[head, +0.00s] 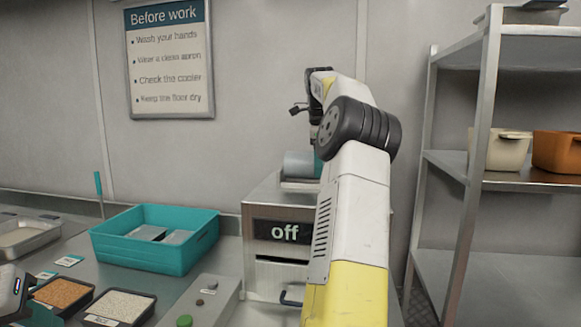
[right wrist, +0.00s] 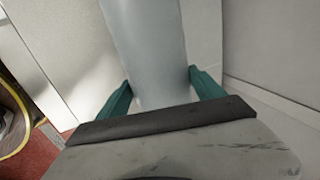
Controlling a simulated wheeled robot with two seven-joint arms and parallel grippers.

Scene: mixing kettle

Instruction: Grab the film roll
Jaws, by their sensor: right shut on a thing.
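The film roll (head: 298,164) is a pale grey-blue cylinder at the top of the steel machine marked "off". In the right wrist view the roll (right wrist: 150,50) runs between the two teal fingers of my right gripper (right wrist: 160,95), which is shut on it. In the head view the right gripper (head: 318,165) is mostly hidden behind my own arm; a bit of teal finger shows beside the roll.
The machine (head: 262,212) stands on the counter. Left of it are a teal crate (head: 150,258) with packets, two trays of grain (head: 118,306) and a control box (head: 205,300) with buttons. A metal shelf rack (head: 468,170) with bins stands at the right.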

